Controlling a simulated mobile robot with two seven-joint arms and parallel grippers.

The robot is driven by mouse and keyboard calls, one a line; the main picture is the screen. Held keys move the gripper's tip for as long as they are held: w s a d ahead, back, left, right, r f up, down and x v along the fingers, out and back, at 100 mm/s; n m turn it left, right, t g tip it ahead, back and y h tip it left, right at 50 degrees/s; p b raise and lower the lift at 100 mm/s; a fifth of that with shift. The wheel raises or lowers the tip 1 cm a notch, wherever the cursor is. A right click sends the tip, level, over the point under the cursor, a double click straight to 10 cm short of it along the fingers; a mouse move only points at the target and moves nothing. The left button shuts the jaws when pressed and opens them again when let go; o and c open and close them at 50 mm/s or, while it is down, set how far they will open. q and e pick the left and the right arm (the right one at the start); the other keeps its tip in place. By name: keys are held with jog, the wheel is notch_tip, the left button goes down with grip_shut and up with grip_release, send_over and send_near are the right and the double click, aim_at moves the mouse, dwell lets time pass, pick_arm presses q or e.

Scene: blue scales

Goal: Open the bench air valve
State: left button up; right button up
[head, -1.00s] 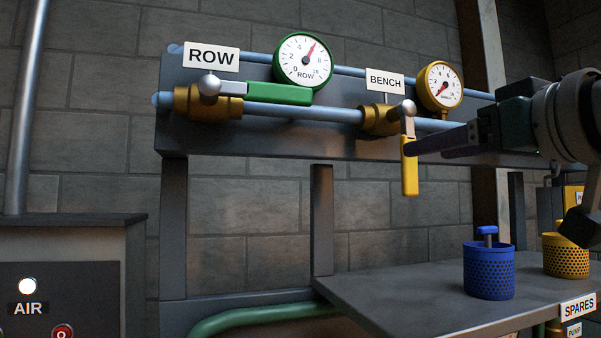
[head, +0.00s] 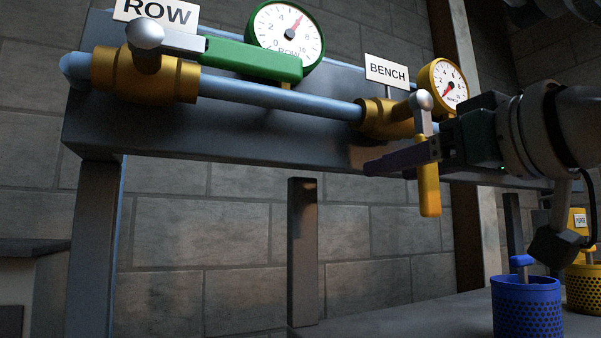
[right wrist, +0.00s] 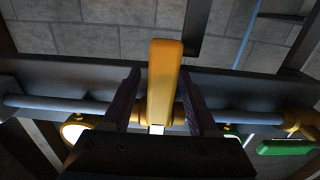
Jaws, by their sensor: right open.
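The bench air valve has a brass body (head: 380,118) on the blue pipe, under the BENCH sign (head: 387,72). Its yellow lever (head: 429,195) hangs straight down, across the pipe. The bench gauge (head: 444,87) has its red needle at the low end. My right gripper (head: 374,166) reaches in from the right at the lever's height, its fingers passing beyond it to the left. In the right wrist view the yellow lever (right wrist: 164,80) stands between the two open fingers, with a gap on each side. My left gripper is not in view.
The ROW valve (head: 145,75) sits left on the same pipe, its green lever (head: 252,60) along the pipe and its gauge (head: 287,38) reading higher. A blue perforated cup (head: 527,308) and a yellow one (head: 586,288) stand on the bench below.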

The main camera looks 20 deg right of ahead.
grip_shut()
dwell(0.3)
dwell(1.1)
